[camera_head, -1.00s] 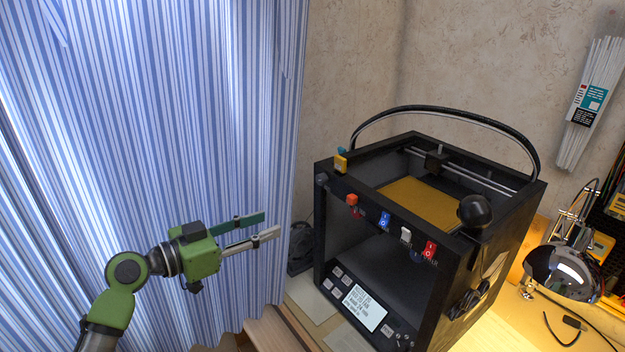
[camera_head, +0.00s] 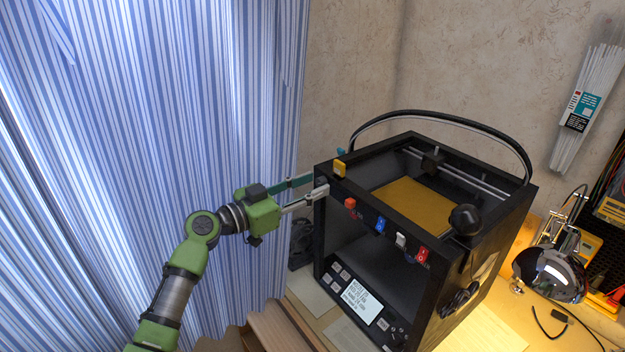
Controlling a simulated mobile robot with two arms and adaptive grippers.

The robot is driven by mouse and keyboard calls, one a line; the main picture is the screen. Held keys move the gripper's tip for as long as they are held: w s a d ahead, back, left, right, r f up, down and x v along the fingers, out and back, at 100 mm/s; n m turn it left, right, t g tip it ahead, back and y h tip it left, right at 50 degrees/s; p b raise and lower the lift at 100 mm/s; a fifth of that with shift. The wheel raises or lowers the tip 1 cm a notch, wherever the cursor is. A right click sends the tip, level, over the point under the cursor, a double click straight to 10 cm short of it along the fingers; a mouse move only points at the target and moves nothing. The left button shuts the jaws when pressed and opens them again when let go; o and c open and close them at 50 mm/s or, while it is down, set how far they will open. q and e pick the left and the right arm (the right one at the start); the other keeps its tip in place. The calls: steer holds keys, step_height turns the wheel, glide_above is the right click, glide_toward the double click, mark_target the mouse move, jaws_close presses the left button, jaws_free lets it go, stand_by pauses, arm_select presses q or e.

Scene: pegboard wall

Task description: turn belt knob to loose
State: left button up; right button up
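The black 3D printer (camera_head: 430,290) stands on the bench, right of centre. A small dark knob (camera_head: 321,183) sits at its front left upper corner; I cannot read a label or its setting. My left gripper (camera_head: 319,184) is at this corner. Its teal and grey fingers are apart, with their tips on either side of the small knob; contact cannot be made out. The fingers partly hide the knob. A larger black round part (camera_head: 466,219) is at the front right top. My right gripper is not in view.
A yellow part (camera_head: 340,169) is close to my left fingertips. A screen (camera_head: 362,301) is below. A lamp (camera_head: 549,272) stands right. A striped curtain (camera_head: 150,110) hangs left.

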arm_select(q)
steer(key=shift+w+d, duration=0.2)
steer(key=shift+d, duration=0.1)
jaws_close()
